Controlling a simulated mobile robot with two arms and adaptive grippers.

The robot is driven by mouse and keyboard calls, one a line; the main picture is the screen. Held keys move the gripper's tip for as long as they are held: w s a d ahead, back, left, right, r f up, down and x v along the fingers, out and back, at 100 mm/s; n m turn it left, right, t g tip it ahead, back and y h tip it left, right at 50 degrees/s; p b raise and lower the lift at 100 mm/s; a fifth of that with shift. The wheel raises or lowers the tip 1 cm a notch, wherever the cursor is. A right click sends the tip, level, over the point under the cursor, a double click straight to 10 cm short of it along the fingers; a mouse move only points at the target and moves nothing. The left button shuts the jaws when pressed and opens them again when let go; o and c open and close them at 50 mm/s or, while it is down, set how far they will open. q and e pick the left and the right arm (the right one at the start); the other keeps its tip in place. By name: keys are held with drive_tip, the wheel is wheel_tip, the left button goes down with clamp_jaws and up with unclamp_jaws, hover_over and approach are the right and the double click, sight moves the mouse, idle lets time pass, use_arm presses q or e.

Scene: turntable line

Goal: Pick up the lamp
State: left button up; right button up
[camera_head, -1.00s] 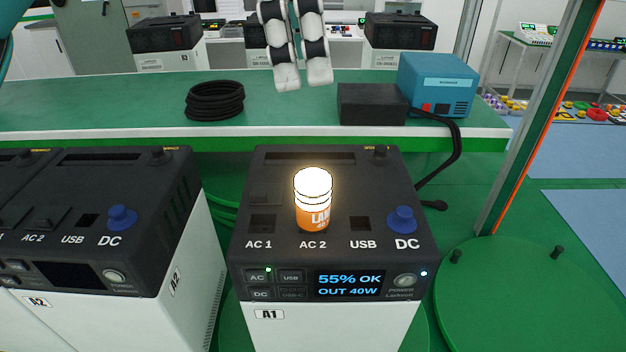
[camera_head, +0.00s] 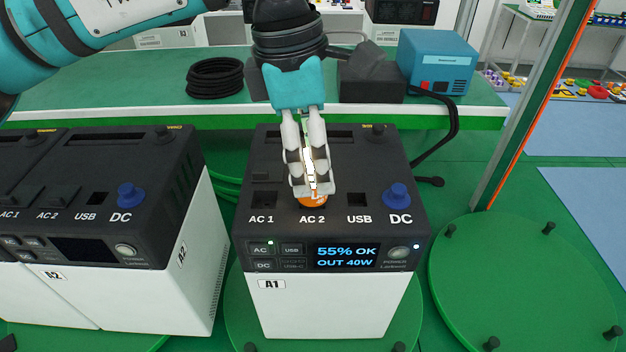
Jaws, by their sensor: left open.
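The lamp (camera_head: 315,201) stands upright in the AC 2 socket on top of the power station A1 (camera_head: 333,305). It is lit; its orange base shows low down, and a strip of its white glow shows between my fingers. My left gripper (camera_head: 312,187) points down over the lamp, with its pale fingers in front of and beside it, hiding most of it. The jaws are open; I cannot tell whether the fingers touch the lamp. My right gripper is not in view.
A blue DC plug (camera_head: 397,196) stands on A1, right of the lamp. Station A2 (camera_head: 180,265) is at the left. Behind are a green bench (camera_head: 150,85), a black cable coil (camera_head: 215,77) and a blue box (camera_head: 438,62). The green turntable (camera_head: 525,285) at the right is empty.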

use_arm(q)
drive_tip(key=shift+f+p, duration=0.3)
drive_tip(key=shift+f, duration=1.15)
drive_tip(key=shift+c, duration=0.5)
clamp_jaws()
drive_tip(key=shift+w+r, duration=0.1)
